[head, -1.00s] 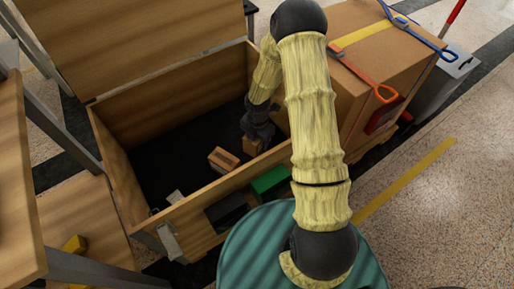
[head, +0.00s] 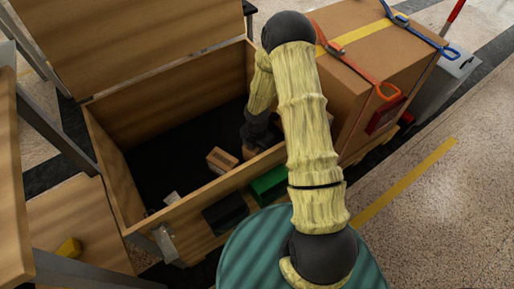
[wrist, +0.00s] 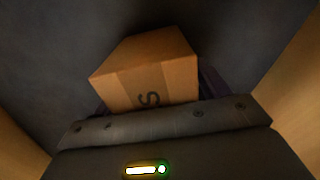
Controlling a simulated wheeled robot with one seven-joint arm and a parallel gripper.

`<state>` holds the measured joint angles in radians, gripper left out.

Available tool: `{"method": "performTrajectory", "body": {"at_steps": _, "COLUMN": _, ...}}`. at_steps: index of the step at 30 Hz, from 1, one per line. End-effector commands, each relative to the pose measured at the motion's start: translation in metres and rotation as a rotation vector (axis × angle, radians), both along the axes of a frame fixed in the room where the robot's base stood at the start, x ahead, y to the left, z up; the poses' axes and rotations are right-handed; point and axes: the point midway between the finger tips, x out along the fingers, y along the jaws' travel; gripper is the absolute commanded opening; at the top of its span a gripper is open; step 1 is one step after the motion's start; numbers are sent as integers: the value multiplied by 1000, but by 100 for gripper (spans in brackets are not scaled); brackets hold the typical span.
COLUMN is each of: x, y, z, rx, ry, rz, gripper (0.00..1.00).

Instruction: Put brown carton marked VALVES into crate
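The wooden crate (head: 112,165) stands open with its lid raised, and its floor is dark. My gripper (head: 252,147) is down inside it near the right end. In the wrist view a brown carton (wrist: 150,72) sits between the fingers of my gripper (wrist: 155,95), with a dark letter S on its face; the rest of the marking is hidden. The fingers show at both sides of the carton, and they look shut on it.
A pale object (head: 172,199) is in the near left corner. A large strapped box (head: 385,60) stands to the right.

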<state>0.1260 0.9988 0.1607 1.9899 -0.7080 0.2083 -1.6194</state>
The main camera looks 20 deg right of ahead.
Motion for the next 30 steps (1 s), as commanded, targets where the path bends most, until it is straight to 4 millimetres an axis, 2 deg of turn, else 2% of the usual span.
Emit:
{"method": "performTrajectory", "body": {"at_steps": 7, "x": 0, "y": 0, "z": 2, "rx": 1, "ry": -1, "rz": 0, "gripper": 74}}
{"method": "performTrajectory", "body": {"at_steps": 11, "x": 0, "y": 0, "z": 14, "rx": 0, "ry": -1, "rz": -1, "gripper": 74}}
{"method": "performTrajectory", "body": {"at_steps": 24, "x": 0, "y": 0, "z": 98, "rx": 1, "ry": -2, "rz": -1, "gripper": 74}}
{"method": "performTrajectory", "body": {"at_steps": 30, "x": 0, "y": 0, "z": 120, "rx": 0, "ry": 0, "rz": 0, "gripper": 74}}
